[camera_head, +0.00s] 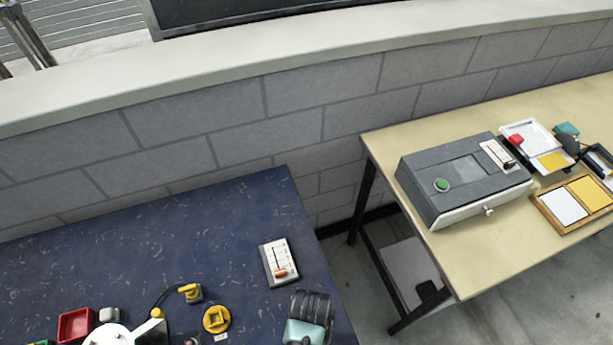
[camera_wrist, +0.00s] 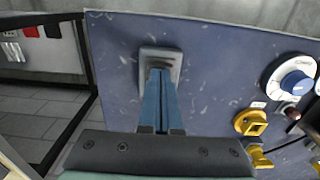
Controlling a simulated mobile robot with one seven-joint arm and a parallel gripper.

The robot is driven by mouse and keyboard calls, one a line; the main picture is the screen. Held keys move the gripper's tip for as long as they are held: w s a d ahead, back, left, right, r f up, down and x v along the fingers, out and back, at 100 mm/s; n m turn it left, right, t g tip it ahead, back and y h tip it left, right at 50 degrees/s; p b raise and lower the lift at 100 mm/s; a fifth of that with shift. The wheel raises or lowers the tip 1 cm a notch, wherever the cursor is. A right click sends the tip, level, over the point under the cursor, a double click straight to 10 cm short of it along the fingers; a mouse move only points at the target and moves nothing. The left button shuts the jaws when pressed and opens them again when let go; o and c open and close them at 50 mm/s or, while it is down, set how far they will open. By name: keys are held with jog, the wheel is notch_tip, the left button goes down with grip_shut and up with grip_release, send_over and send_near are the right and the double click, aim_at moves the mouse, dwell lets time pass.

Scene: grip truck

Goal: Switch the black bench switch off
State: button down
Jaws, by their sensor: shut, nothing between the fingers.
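My gripper (camera_wrist: 160,74) is shut and empty, its two blue fingers side by side. In the wrist view the fingertips are over a grey rounded block (camera_wrist: 147,54) on the blue bench. It looks like the housing of the bench switch. The fingers hide its middle, so I cannot see a black lever or which way it is set. I cannot tell whether the tips touch it. In the head view the black and teal end of my arm is at the bottom edge, and neither fingertips nor block can be made out.
A white slider panel (camera_head: 280,262) with an orange knob lies on the blue bench (camera_head: 130,235). A yellow socket (camera_head: 215,320), yellow plug (camera_head: 192,292) and red box (camera_head: 75,326) are further left. Across a gap, a beige table (camera_head: 470,265) holds a grey machine (camera_head: 440,180).

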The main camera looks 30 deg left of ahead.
notch_tip(320, 180, up, 7)
jog(key=p, duration=0.7)
jog(key=shift+f, duration=0.1)
jog(key=shift+w, duration=0.1)
dwell(0.6)
